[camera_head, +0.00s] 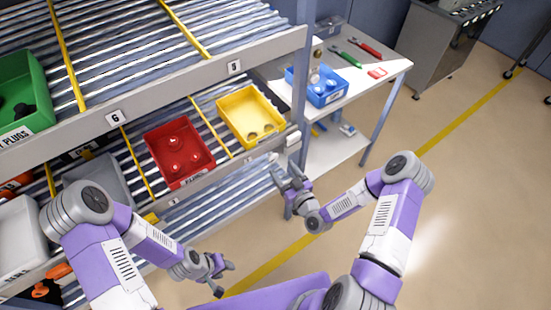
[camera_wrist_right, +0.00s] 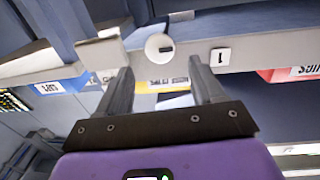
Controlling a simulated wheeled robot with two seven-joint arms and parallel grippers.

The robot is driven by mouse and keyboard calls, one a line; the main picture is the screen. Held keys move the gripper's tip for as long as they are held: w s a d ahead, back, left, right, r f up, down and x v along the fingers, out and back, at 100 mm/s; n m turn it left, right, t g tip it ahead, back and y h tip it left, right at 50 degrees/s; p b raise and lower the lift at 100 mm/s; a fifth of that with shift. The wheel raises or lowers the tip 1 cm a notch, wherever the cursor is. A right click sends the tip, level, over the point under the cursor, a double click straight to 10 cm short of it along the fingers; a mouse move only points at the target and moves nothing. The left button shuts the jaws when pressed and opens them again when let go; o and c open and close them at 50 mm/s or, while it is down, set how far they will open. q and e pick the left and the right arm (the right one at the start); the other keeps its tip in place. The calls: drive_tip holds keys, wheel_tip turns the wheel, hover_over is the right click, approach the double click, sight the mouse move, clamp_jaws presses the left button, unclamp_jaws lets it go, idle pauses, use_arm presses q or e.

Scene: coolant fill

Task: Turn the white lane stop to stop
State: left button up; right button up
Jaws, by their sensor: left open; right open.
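A round white disc (camera_wrist_right: 158,47) with a short dark mark sits on the shelf's front rail in the right wrist view, beside a plate marked 1. It looks like the white lane stop; its setting cannot be read for sure. A pale block (camera_wrist_right: 102,50) is left of it. In the head view a small white part (camera_head: 292,136) shows at the rail's right end. My right gripper (camera_head: 291,181) is open and empty below that end; in its wrist view the fingers (camera_wrist_right: 162,84) point at the rail, apart from the disc. My left gripper (camera_head: 221,271) is open and empty, low in front of the rack.
A red bin (camera_head: 178,165) and a yellow bin (camera_head: 252,130) sit on the roller shelf, a green bin (camera_head: 25,96) higher at left. A grey post stands close to my right gripper. Behind is a bench with a blue bin (camera_head: 322,97) and tools. The floor at right is clear.

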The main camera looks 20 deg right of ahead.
sight(274, 159)
drive_tip(key=x, duration=0.5)
drive_tip(key=shift+w+a, duration=0.1)
drive_tip(key=shift+w, duration=0.25)
clamp_jaws()
